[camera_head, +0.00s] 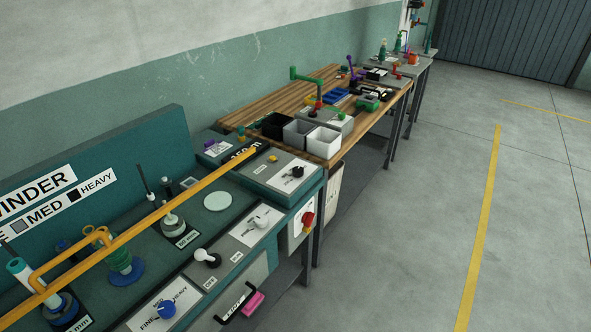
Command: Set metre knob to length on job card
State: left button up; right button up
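A sloped green winder panel (120,188) with a "WINDER" sign fills the left. A grey-white knob (260,221) is on a white plate nearer me. A black-and-white knob (207,259) is nearer still. A blue knob (166,309) sits on a plate marked fine to heavy. Which knob is for metres, and the small scale marks, I cannot read.
The yellow bar (170,206) runs diagonally over the winder deck. A wooden bench (322,142) behind holds black, grey and white bins. The floor at right is clear.

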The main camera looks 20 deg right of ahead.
aim_at(297, 172)
jog(key=i+l, duration=0.25)
jog(key=l, duration=0.15)
jog(key=i+l+u, duration=0.15)
jog(key=i+l, duration=0.15)
jog(key=l+z, duration=0.35)
jog(key=i+l+z, duration=0.1)
jog(key=z, duration=0.25)
